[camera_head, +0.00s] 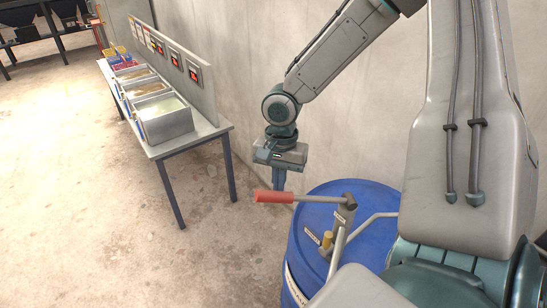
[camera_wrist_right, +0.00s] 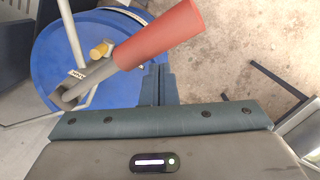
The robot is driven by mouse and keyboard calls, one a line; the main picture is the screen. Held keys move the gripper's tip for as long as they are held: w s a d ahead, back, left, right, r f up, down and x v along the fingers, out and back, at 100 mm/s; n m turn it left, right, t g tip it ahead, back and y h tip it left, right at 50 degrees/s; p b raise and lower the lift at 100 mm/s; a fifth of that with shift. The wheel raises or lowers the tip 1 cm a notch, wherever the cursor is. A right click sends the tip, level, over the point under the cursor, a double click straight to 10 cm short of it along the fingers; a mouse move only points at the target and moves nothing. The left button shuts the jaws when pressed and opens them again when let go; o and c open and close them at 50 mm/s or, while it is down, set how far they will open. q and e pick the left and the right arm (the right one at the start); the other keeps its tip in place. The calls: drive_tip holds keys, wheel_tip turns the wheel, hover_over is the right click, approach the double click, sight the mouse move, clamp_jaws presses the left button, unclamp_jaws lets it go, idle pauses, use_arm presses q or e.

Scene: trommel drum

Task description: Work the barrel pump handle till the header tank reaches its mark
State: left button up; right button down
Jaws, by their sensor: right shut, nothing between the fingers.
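The blue barrel (camera_head: 374,194) stands on the floor at lower right, with a grey pump on its lid. The pump handle (camera_head: 320,199) is a grey bar ending in a red grip (camera_head: 274,197), roughly level in the head view and pointing left. My right gripper (camera_head: 279,186) points down beside the red grip, its fingers shut and empty. In the right wrist view, the red grip (camera_wrist_right: 160,35) passes close to the shut fingertips (camera_wrist_right: 160,70); I cannot tell whether they touch. The barrel (camera_wrist_right: 50,60) is behind it. My left gripper and the header tank are not seen.
A table (camera_head: 205,132) with several open bins (camera_head: 165,128) and a panel with red displays (camera_head: 194,75) stands at left along the wall. Bare concrete floor lies between the table and the barrel. A wall runs close behind the barrel.

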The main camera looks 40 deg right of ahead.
wheel_tip(320, 180, up, 10)
drive_tip(key=d+b, duration=0.1)
drive_tip(key=b, duration=0.1)
drive_tip(key=shift+w+d, duration=0.15)
drive_tip(key=shift+d, duration=0.05)
drive_tip(key=shift+f, duration=0.1)
idle(1.0)
